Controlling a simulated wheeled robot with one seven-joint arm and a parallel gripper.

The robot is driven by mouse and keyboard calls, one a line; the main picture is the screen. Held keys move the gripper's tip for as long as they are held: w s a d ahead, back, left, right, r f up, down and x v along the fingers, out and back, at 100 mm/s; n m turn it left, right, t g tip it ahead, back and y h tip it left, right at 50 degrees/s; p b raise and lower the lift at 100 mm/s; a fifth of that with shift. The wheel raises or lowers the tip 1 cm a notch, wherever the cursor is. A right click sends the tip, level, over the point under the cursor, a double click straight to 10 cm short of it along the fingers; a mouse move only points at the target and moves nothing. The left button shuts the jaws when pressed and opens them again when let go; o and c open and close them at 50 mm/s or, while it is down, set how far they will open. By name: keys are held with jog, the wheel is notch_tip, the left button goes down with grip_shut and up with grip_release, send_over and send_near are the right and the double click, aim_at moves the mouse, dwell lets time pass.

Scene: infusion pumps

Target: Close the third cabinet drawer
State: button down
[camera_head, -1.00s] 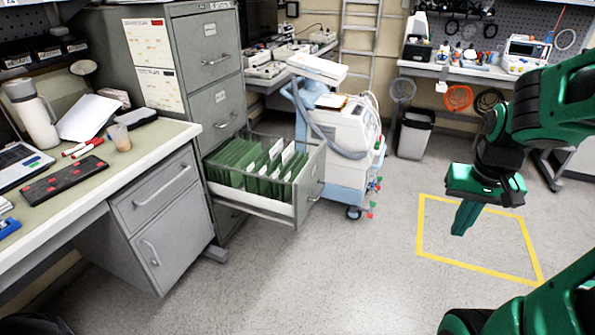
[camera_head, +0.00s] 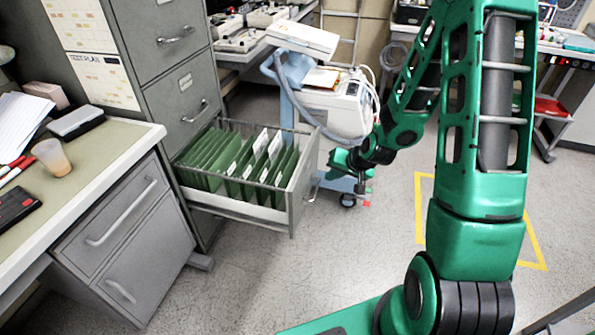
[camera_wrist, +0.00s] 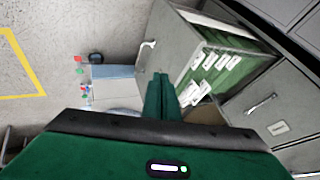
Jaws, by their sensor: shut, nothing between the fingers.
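The third cabinet drawer (camera_head: 240,212) is pulled out of the grey filing cabinet (camera_head: 165,75) and holds green hanging files with white tabs. Its front panel (camera_head: 303,180) faces right, with a bar handle (camera_head: 314,187). My gripper (camera_head: 334,165) is shut and empty, just right of the drawer front. In the wrist view the shut fingertips (camera_wrist: 161,77) point at the front panel (camera_wrist: 172,48), near the bar handle (camera_wrist: 146,50). I cannot tell whether they touch the panel. Part of the gripper is hard to make out against the cart.
A medical cart (camera_head: 335,110) stands just behind my gripper and the drawer. A desk (camera_head: 110,150) with its own grey cabinet (camera_head: 130,230) is at the left. The floor (camera_head: 270,270) in front of the drawer is clear. A yellow floor outline (camera_head: 418,205) lies at the right.

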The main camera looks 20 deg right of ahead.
jog(key=w, duration=0.1)
send_near(300, 181)
notch_tip(300, 181, down, 4)
jog(key=w, duration=0.1)
jog(key=shift+w+a+r, duration=0.2)
jog(key=shift+w+a, duration=0.1)
jog(key=shift+w, duration=0.3)
jog(key=shift+a, duration=0.15)
jog(key=shift+w, duration=0.15)
